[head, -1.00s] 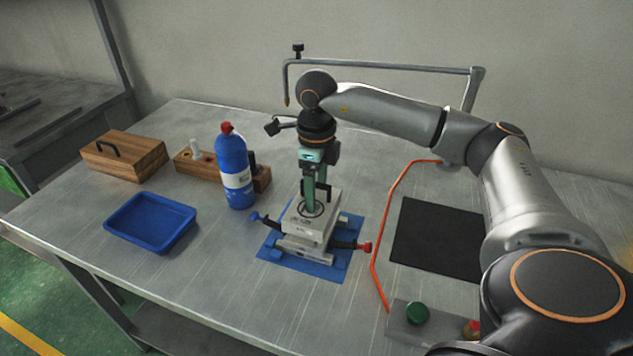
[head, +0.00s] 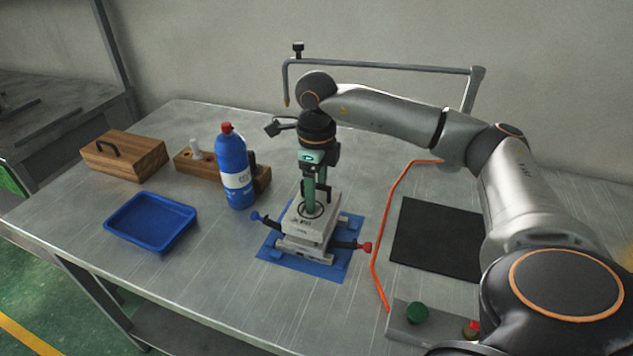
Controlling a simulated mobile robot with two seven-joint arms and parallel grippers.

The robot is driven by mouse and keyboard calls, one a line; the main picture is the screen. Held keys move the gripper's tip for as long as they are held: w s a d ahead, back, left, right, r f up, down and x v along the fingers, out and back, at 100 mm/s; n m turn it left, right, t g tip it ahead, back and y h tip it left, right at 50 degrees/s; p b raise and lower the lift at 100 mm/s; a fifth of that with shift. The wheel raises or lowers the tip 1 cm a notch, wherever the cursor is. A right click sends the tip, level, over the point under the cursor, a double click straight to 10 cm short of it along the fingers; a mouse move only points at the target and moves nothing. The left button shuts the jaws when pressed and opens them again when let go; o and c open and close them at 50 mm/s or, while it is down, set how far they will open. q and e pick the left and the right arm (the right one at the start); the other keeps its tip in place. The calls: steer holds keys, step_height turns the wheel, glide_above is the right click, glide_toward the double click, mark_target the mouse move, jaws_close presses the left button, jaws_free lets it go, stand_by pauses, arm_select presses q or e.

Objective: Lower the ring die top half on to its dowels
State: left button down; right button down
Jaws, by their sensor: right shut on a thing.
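The ring die top half (head: 307,226) is a pale metal block with a dark ring mark on its top face. My right gripper (head: 314,207) points down from above and is shut on it at the middle of its top. Below it is the ring die bottom half (head: 299,250), a pale metal block between a blue-handled clamp (head: 258,217) and a red-handled clamp (head: 364,247). The top half sits slightly apart from or just at the lower block; the dowels are hidden, so I cannot tell whether they touch. My left gripper is not in view.
A blue mat (head: 268,252) lies under the die. A blue bottle (head: 233,172) with a red cap stands close behind to the left. A blue tray (head: 150,222), a wooden box (head: 125,155), a black mat (head: 437,240) and an orange hose (head: 379,218) lie around.

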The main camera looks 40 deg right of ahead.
steer(key=shift+f+b, duration=0.7)
steer(key=shift+f, duration=0.3)
steer(key=shift+c, duration=1)
jaws_free()
steer(key=shift+o, duration=1)
steer(key=shift+f, duration=0.1)
steer(key=shift+r, duration=0.2)
step_height(320, 180, up, 12)
steer(key=p, duration=0.1)
steer(key=shift+r, duration=0.15)
